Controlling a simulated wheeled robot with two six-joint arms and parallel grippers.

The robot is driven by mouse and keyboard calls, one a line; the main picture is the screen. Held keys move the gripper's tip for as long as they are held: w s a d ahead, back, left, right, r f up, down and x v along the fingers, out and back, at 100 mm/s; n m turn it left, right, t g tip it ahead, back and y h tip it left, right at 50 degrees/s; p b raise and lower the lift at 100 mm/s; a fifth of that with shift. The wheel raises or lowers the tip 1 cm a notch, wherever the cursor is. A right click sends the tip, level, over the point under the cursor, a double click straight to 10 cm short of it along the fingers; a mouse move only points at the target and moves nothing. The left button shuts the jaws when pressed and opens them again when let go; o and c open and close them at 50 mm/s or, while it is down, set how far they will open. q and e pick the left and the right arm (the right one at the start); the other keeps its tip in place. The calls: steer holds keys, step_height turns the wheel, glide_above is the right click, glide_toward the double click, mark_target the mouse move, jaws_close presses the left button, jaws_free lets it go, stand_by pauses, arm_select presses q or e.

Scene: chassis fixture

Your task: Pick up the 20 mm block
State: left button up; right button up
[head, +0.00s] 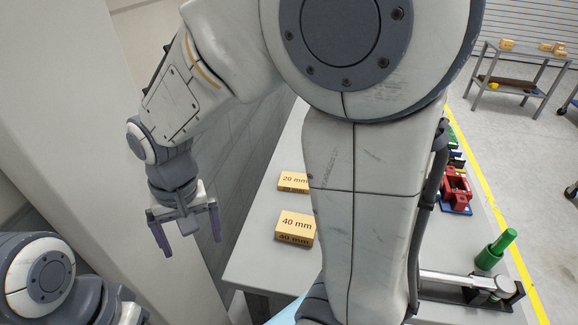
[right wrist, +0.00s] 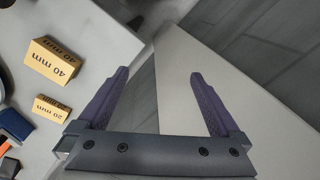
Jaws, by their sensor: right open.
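The 20 mm block (head: 292,182) is a small tan box on the grey table; my arm hides its right side in the head view. It also shows at the left of the right wrist view (right wrist: 50,109). The larger tan 40 mm block (head: 295,227) sits nearer on the same table, beside it in the right wrist view (right wrist: 57,60). My right gripper (head: 192,247) is open and empty, its fingers pointing down, left of the table and apart from both blocks. Its two purple fingers show in the right wrist view (right wrist: 158,75). My left gripper does not show.
The grey table (head: 258,245) has its left edge between my right gripper and the blocks. A green cylinder (head: 496,248) and a red part (head: 456,186) are at the right. A wall runs close along the left. A cart (head: 515,85) stands far back.

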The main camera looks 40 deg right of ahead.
steer(key=w+d+r+m+p, duration=0.1)
steer(key=w+d+m+p, duration=0.1)
steer(key=w+d+m, duration=0.45)
steer(key=m+p, duration=0.6)
steer(key=m, duration=1.3)
glide_above(296, 180)
steer(key=shift+n+h, duration=0.25)
steer(key=shift+h, duration=0.15)
step_height(296, 180, down, 11)
steer(key=shift+s+d+r, duration=0.1)
steer(key=shift+d, duration=0.05)
steer(key=shift+f, duration=0.35)
steer(key=shift+f+p, duration=0.45)
steer(key=shift+f, duration=0.05)
steer(key=f, duration=0.1)
steer(key=f+p, duration=0.1)
steer(key=f, duration=0.1)
steer(key=shift+a+f+p, duration=0.25)
steer(key=shift+p, duration=0.1)
steer(key=shift+w+f, duration=0.2)
steer(key=shift+f, duration=0.25)
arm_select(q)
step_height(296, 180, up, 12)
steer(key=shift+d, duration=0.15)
